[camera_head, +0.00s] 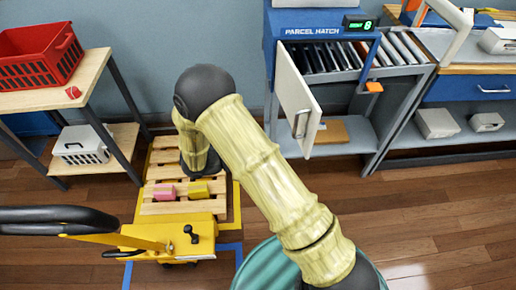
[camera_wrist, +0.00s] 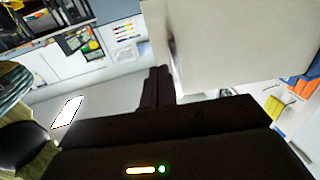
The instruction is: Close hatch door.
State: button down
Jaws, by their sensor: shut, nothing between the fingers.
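The hatch door (camera_head: 299,102) is a white panel with a grey handle (camera_head: 301,124). It stands open at the left of the blue parcel hatch (camera_head: 313,30), swung out towards me, and the roller bed (camera_head: 340,56) shows inside. In the wrist view a large pale panel (camera_wrist: 235,45), which looks like the door, fills the upper right close to my gripper. My gripper (camera_wrist: 158,88) is shut and empty, its dark fingers together beside the panel's lower left; I cannot tell if they touch. In the head view my gripper is hidden behind my arm.
A wooden pallet (camera_head: 163,209) with a pink block (camera_head: 165,192) and a yellow block (camera_head: 199,190) stands on a yellow pallet truck (camera_head: 190,240). A table with a red crate (camera_head: 40,57) is at left. Wooden floor is free at lower right.

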aim_at(308, 141)
jog(key=d, duration=0.2)
jog(key=w+d, duration=0.1)
jog(key=d, duration=0.2)
jog(key=d+p, duration=0.1)
jog(key=d, duration=0.2)
jog(key=shift+w+d, duration=0.25)
jog(key=shift+d, duration=0.1)
